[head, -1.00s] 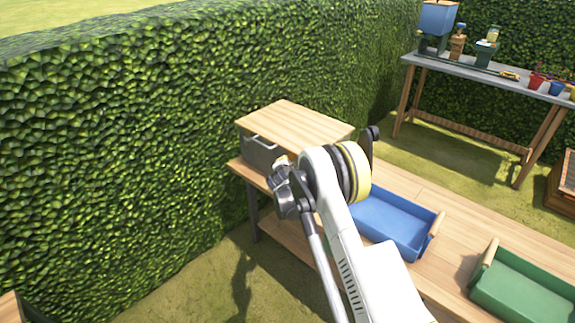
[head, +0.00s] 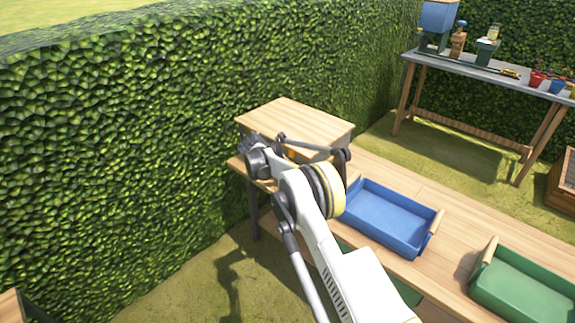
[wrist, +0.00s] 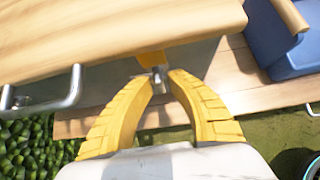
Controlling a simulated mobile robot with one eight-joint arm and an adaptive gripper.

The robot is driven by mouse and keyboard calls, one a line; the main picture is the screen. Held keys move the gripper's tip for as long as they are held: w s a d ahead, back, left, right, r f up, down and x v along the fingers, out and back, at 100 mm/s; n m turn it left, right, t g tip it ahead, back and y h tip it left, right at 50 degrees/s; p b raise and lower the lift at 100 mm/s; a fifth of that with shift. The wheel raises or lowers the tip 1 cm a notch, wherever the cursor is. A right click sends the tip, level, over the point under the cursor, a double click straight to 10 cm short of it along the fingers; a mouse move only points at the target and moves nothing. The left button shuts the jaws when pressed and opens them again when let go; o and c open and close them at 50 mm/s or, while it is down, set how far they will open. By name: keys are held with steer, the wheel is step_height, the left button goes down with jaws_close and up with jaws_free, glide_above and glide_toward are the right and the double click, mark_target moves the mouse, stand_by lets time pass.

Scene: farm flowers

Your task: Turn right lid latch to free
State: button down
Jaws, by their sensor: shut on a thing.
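The box has a pale wooden lid (head: 295,120), also across the top of the wrist view (wrist: 110,30). In the wrist view a lid latch shows as an orange-yellow piece (wrist: 152,60) with a small grey metal part, below the lid's front edge. My gripper (wrist: 161,77) has its yellow fingertips on either side of the grey part, shut on it. The fingers hide part of the latch, so its exact angle is hard to tell. In the head view my arm covers the box front and the latch.
A metal handle (wrist: 45,98) sticks out from the box front, left of my fingers. A blue tray (head: 392,217) stands right of the box on the wooden bench (head: 450,240). A green tray (head: 525,290) is farther right. A hedge (head: 150,150) stands behind.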

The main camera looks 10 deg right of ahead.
stand_by(0.5)
steer(key=c, duration=1.4)
jaws_free()
steer(key=shift+f, duration=0.1)
steer(key=shift+o, duration=0.2)
steer(key=v, duration=1.2)
steer(key=shift+w, duration=0.25)
steer(key=shift+a, duration=0.1)
